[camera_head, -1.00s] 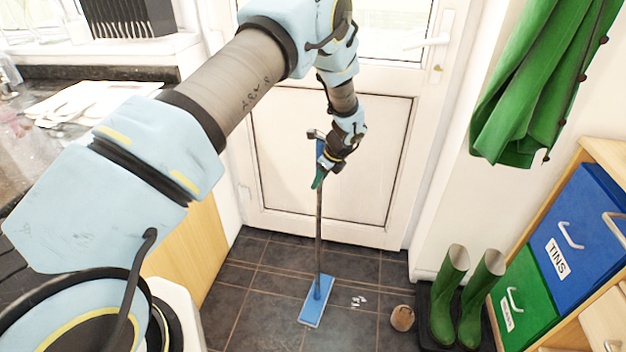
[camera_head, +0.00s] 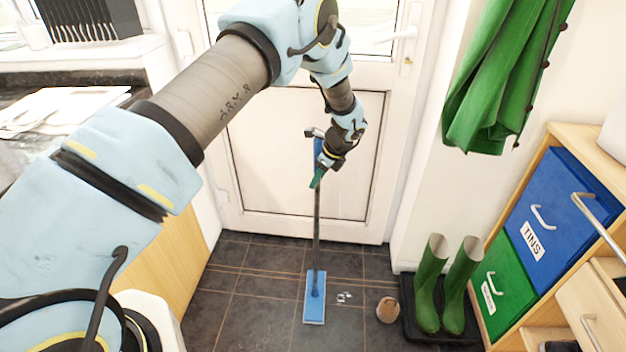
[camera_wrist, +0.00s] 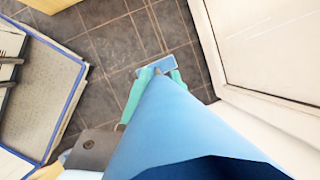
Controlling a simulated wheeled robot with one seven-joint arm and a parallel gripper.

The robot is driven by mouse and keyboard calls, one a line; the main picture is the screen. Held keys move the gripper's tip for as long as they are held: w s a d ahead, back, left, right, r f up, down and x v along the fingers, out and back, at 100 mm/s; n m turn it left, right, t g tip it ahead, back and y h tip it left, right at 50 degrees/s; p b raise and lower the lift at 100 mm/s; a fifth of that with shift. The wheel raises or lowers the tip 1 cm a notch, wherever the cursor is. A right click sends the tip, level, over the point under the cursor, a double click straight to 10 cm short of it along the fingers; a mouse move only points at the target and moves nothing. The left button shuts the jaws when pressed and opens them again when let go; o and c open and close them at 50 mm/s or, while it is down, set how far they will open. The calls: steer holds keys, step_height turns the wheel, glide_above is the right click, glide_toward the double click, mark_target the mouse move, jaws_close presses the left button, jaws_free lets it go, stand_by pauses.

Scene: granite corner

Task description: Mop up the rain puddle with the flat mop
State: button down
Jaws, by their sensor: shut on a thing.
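The flat mop has a blue flat head (camera_head: 314,306) on the dark tiles and a thin grey pole (camera_head: 317,228) standing nearly upright. My gripper (camera_head: 318,178) is shut on the upper part of its handle, in front of the door. In the wrist view, the blue handle (camera_wrist: 185,125) fills the foreground between my green fingertips (camera_wrist: 155,78), with the mop head (camera_wrist: 172,64) beyond. Small pale glints on the tiles, probably the rain puddle (camera_head: 344,298), lie just right of the mop head. Its outline is unclear. The head looks beside the glints, not over them.
A round brown object (camera_head: 388,310) sits right of the glints. Green boots (camera_head: 430,290) stand on a dark tray (camera_head: 408,318) beside a shelf unit with blue and green bins (camera_head: 560,215). A white door (camera_head: 300,150) closes off the back.

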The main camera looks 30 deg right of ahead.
steer(key=s+d+b, duration=0.9)
steer(key=s+d, duration=0.5)
steer(key=d, duration=0.4)
steer(key=shift+s+d+b, duration=0.25)
steer(key=shift+d+b, duration=0.15)
stand_by(1.5)
steer(key=shift+r, duration=0.1)
step_height(320, 180, up, 8)
steer(key=p, duration=0.5)
stand_by(0.5)
